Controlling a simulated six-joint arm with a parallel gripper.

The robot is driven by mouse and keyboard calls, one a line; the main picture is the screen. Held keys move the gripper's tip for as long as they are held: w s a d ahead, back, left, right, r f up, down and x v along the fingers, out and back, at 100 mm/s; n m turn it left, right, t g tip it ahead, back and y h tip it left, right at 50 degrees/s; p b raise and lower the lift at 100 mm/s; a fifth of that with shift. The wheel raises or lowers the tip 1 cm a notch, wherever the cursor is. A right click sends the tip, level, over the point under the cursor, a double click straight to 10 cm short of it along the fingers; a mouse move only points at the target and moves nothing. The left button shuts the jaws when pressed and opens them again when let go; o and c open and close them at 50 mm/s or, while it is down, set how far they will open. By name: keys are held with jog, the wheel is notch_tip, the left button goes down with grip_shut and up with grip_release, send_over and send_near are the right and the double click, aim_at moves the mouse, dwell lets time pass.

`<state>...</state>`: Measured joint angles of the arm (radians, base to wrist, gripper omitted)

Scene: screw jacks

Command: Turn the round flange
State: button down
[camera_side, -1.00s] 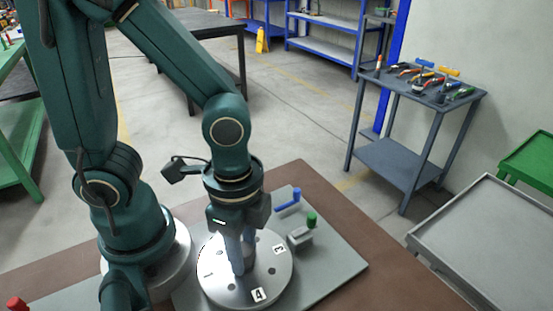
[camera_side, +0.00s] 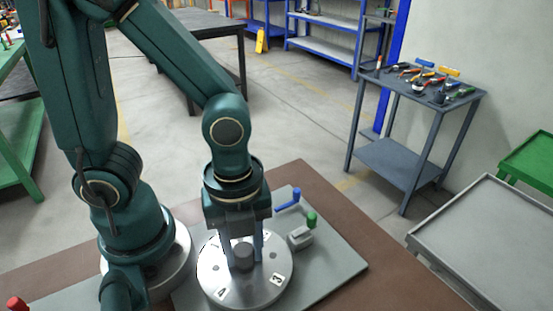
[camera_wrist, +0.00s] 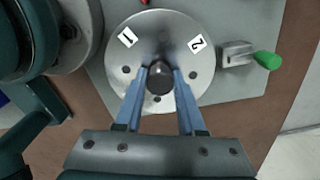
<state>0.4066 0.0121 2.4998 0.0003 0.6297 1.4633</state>
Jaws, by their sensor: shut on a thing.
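The round flange (camera_side: 243,290) is a silver disc with small holes and number labels, lying flat on a grey plate. It also shows in the wrist view (camera_wrist: 190,25), with labels 1 and 2 on its far side; 3 and 4 face the side camera. A dark grey round knob (camera_side: 243,257) stands at its centre. My gripper (camera_wrist: 160,76) points down over the flange, its two blue fingers shut on the knob, one on each side. In the side view the fingers (camera_side: 243,250) stand left and right of the knob.
A grey clamp with a green handle (camera_side: 311,222) stands beside the flange's rim, and a blue-handled one (camera_side: 294,197) lies farther back. The grey base plate (camera_side: 335,262) sits on a brown table. A tool stand (camera_side: 420,90) is farther off.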

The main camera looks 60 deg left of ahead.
aim_at(243, 249)
jog(key=m, duration=0.5)
jog(key=shift+m, duration=0.3)
dwell(0.4)
jog(key=c, duration=0.5)
grip_release()
jog(key=shift+r, duration=2.55)
